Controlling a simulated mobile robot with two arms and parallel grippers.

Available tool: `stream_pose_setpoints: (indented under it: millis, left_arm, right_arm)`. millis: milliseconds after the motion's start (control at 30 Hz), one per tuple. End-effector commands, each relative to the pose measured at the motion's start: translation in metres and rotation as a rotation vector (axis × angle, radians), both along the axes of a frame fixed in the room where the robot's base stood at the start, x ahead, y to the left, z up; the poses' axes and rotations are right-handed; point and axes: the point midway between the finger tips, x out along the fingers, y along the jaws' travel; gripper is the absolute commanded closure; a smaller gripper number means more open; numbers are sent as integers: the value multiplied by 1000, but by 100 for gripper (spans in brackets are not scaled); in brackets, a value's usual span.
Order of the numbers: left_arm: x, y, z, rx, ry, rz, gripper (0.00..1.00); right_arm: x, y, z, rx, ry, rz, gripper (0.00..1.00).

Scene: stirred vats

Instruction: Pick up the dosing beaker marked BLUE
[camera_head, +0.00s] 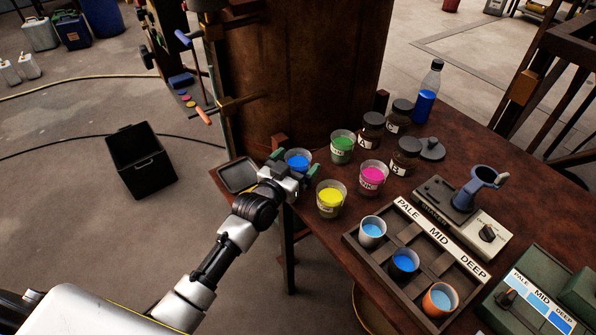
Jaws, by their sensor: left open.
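A clear beaker of blue liquid (298,159) stands at the left end of the brown table; its label is hidden behind my gripper. My left gripper (294,163) is open, with its green-tipped fingers to either side of this beaker in the picture; I cannot tell whether they touch it. Similar beakers of green (342,147), yellow (330,199) and pink (372,178) liquid stand close by to the right. My right gripper is not in view.
A small dark tray (237,176) lies left of my gripper. Dark jars (371,131) and a blue bottle (427,92) stand behind the beakers. A rack (407,232) marked PALE, MID, DEEP holds three cups. A large brown vat (305,75) rises behind the table.

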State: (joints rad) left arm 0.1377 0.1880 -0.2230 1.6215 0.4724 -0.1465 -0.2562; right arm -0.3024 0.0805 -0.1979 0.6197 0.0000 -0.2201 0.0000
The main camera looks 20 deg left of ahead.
Motion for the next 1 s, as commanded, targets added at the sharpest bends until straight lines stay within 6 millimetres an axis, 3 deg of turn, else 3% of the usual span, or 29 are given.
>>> stream_pose_setpoints:
  millis: [300, 700, 1000]
  left_arm:
    - [7, -2, 0, -1, 0, -1, 7]
    - [7, -2, 0, -1, -1, 0, 64]
    - [7, -2, 4, -1, -1, 0, 64]
  right_arm:
    - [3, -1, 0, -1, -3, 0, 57]
    - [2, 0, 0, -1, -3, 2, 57]
    - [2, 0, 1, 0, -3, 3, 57]
